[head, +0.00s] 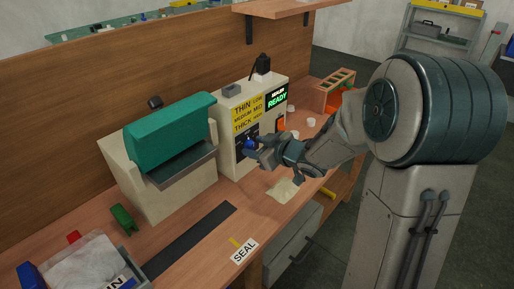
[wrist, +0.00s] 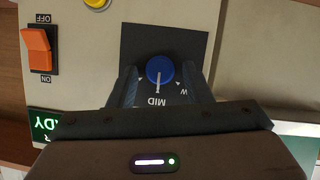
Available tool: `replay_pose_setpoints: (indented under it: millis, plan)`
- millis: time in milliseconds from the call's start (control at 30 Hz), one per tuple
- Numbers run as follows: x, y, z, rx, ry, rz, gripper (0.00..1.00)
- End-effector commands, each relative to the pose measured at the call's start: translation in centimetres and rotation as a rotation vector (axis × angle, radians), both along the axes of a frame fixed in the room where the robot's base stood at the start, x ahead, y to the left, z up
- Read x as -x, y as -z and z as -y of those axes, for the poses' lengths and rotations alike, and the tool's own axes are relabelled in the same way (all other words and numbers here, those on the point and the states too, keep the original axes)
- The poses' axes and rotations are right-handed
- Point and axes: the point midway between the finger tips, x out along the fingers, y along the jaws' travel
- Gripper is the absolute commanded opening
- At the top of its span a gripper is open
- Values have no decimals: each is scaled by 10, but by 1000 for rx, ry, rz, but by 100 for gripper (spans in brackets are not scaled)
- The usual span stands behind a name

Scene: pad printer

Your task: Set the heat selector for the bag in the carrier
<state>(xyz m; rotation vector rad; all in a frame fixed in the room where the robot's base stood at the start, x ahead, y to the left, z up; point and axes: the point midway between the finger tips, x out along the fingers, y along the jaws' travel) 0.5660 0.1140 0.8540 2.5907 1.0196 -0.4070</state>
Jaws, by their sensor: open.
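The heat selector is a blue knob (wrist: 160,69) on a dark plate of the cream sealer box; its white pointer line points at MID in the wrist view. It also shows in the head view (head: 248,144). My gripper (wrist: 162,88) is open, its fingers to either side of the knob's near edge; I cannot tell whether they touch it. In the head view my gripper (head: 258,151) is at the box's front. A yellow chart (head: 246,112) reads THIN LOW, MEDIUM MID, THICK, with the last word partly hidden. A pale bag (head: 75,262) lies in the carrier (head: 42,281); its label (head: 121,284) shows only "IN".
The box's display (head: 277,99) reads READY. An orange ON/OFF switch (wrist: 38,50) and a yellow button (wrist: 96,3) sit near the knob. The green-topped press (head: 170,135) stands left of the box. A SEAL card (head: 244,252) lies at the bench front.

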Motion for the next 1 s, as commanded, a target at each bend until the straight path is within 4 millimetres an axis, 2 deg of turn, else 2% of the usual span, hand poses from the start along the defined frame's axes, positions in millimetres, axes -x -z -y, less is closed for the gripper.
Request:
replay_pose_setpoints:
  millis: [167, 200, 300, 367, 733, 1000]
  plan:
    - [0, 0, 0, 1, 0, 1, 45]
    - [0, 0, 0, 1, 0, 1, 42]
    - [0, 0, 0, 1, 0, 1, 14]
    - [0, 0, 0, 1, 0, 1, 0]
    - [1, 2, 0, 32, -1, 33, 0]
    - [2, 7, -2, 147, -1, 152, 0]
